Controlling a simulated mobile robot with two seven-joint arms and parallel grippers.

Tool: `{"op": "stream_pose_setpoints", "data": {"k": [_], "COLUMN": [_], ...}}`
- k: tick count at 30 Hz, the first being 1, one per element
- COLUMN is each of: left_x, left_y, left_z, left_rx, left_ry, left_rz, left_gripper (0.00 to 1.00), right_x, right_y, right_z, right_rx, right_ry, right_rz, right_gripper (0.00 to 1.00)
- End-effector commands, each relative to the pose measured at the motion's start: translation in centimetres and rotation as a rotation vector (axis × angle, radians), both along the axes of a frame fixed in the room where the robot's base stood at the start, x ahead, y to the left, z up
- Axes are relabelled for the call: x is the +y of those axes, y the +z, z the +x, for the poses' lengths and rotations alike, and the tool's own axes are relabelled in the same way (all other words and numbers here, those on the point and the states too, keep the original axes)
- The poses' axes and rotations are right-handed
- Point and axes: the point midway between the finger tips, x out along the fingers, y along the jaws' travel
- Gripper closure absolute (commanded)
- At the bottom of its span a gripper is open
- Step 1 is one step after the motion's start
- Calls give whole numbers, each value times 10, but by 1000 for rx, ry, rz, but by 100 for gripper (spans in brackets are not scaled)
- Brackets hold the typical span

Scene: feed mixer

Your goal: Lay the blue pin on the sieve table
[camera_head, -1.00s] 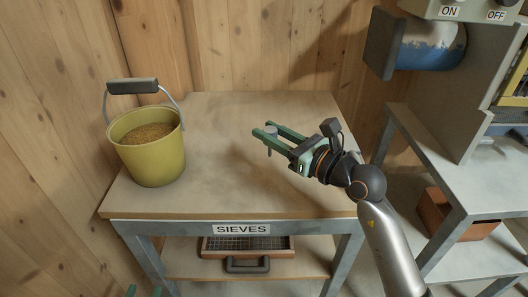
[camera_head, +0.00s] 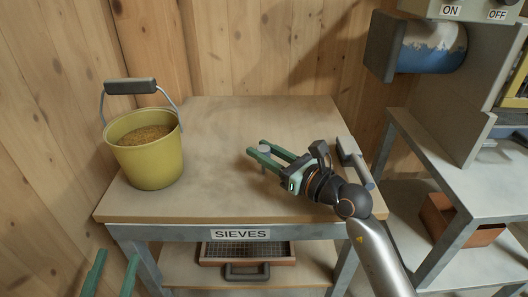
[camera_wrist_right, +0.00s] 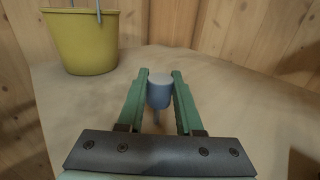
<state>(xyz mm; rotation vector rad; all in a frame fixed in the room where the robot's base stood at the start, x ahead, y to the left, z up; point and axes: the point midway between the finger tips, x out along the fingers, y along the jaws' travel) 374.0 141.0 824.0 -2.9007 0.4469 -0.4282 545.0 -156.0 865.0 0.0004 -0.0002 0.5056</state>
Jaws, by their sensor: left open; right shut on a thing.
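The blue pin (camera_head: 265,150) is held upright between the green fingers of my right gripper (camera_head: 262,155), over the right-middle part of the sieve table (camera_head: 215,125). In the right wrist view, the pin (camera_wrist_right: 159,92) shows a thick blue-grey round head between the fingertips and a thin shank pointing down. I cannot tell whether the shank's tip touches the tabletop. My left gripper (camera_head: 113,268) is open and empty at the bottom left, in front of the table; only its green fingers show.
A yellow bucket (camera_head: 150,160) of grain stands at the table's left. A grey, dark-edged tool (camera_head: 357,162) lies at the right edge, partly behind my right arm. A framed sieve (camera_head: 247,250) sits on the lower shelf. The tabletop's middle is clear.

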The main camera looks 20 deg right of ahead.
Motion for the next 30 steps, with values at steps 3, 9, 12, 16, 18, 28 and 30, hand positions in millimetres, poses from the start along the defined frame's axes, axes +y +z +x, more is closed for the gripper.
{"op": "stream_pose_setpoints", "data": {"k": [3,9,12,16,18,28,30], "left_x": [0,0,0,0,0,0,0], "left_y": [0,4,4,4,4,3,1], "left_z": [0,-1,-1,-1,-1,0,1], "left_rx": [1,-18,-17,-17,-17,-7,5], "left_ry": [0,-2,-2,-2,-2,-1,0], "left_rz": [0,1,1,1,1,-2,-2], "left_gripper": [50,50,50,50,50,50,50], "right_x": [0,0,0,0,0,-1,-5], "right_y": [0,-3,-2,-2,-2,1,0], "right_z": [0,0,0,0,0,-1,-9], "right_rx": [0,1,1,1,1,0,2], "right_ry": [0,0,0,0,0,-1,-1], "right_rz": [0,0,0,0,0,0,-1], "right_gripper": [100,64,53,39,35,35,35]}}
